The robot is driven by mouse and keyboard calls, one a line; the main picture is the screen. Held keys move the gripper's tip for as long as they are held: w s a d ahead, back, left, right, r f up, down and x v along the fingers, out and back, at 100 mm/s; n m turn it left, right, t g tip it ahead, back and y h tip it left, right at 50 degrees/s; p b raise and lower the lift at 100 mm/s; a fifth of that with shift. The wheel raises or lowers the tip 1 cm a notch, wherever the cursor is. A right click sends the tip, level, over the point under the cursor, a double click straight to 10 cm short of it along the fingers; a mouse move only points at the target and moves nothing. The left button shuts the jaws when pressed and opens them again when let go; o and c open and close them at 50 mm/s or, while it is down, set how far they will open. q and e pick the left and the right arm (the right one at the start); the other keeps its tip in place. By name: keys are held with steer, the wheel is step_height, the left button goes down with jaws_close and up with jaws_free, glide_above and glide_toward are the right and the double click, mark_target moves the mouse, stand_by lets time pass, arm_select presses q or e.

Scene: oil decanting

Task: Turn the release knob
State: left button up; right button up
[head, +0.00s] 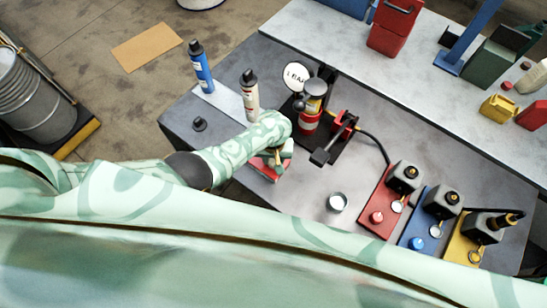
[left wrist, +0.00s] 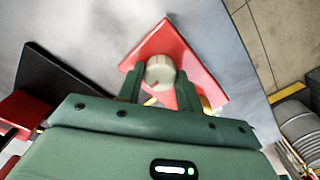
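The release knob (left wrist: 159,72) is a round beige knob with a small red mark, set on a red plate (left wrist: 160,38) in the left wrist view. My left gripper (left wrist: 160,80) is open, with one green finger on each side of the knob. I cannot tell whether the fingers touch it. In the head view my left gripper (head: 276,157) reaches down over the red plate (head: 262,172) near the table's front edge, and my arm hides the knob there. My right gripper is not in view.
A red-and-glass pump device (head: 312,112), a round sign (head: 297,76) and a black-based red clamp (head: 335,135) stand just beyond my gripper. A metal cup (head: 337,201) and red, blue and yellow stations sit to the right. Two bottles (head: 201,68) (head: 250,95) stand behind my arm.

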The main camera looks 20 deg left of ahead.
arm_select(q)
steer(key=shift+m, duration=0.3)
steer(key=m+p, duration=0.1)
steer(key=m, duration=0.6)
steer(key=shift+m+p, duration=0.3)
steer(key=shift+m, duration=0.1)
steer(key=m, duration=0.4)
steer(key=shift+m, duration=0.3)
steer(key=m, duration=0.4)
steer(key=shift+m, duration=0.4)
steer(key=o, duration=1)
steer(key=shift+r, duration=0.1)
